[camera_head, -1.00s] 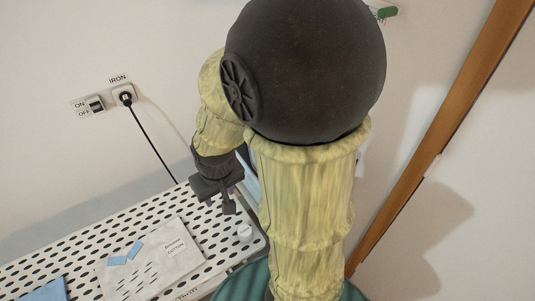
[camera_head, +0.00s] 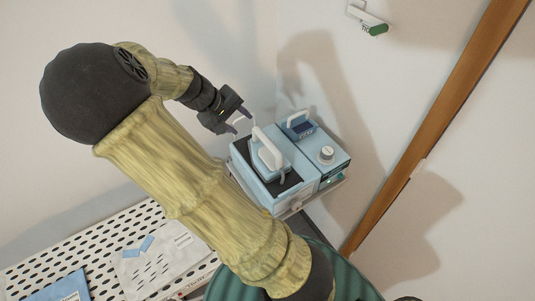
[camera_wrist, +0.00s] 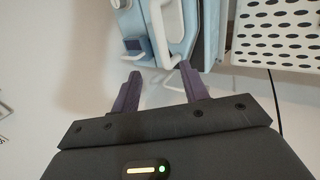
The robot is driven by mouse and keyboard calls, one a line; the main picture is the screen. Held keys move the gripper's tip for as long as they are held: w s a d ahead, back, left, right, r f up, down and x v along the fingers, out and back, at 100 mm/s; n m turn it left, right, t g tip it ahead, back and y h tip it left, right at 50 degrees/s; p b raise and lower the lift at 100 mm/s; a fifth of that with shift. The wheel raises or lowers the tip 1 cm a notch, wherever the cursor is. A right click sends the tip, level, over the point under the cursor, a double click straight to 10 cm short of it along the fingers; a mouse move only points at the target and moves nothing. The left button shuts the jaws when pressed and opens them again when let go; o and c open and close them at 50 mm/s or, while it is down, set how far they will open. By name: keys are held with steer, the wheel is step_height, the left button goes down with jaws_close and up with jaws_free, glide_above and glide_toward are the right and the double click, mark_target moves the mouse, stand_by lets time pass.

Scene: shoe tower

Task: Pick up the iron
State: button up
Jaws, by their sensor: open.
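The iron (camera_head: 266,151), light blue with a white handle, rests on the dark top of a light blue station beside the ironing board. My gripper (camera_head: 241,121) is open and empty, just above and to the left of the iron in the head view. The iron's far part is cut off at the top of that view.
The station (camera_head: 318,160) has a grey knob and a small display. A perforated white board (camera_head: 75,250) holds a cloth piece (camera_head: 165,258) with blue patches. A wooden strip (camera_head: 440,125) runs along the right wall. A green-ended device (camera_head: 370,22) is on the wall.

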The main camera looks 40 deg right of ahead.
mark_target(265, 140)
steer(key=shift+f, duration=0.1)
steer(key=p+x, duration=0.2)
steer(key=x, duration=0.9)
steer(key=shift+d+f, duration=0.35)
steer(key=shift+f, duration=0.15)
steer(key=shift+p+x, duration=1.4)
steer(key=shift+x, duration=1.2)
jaws_close()
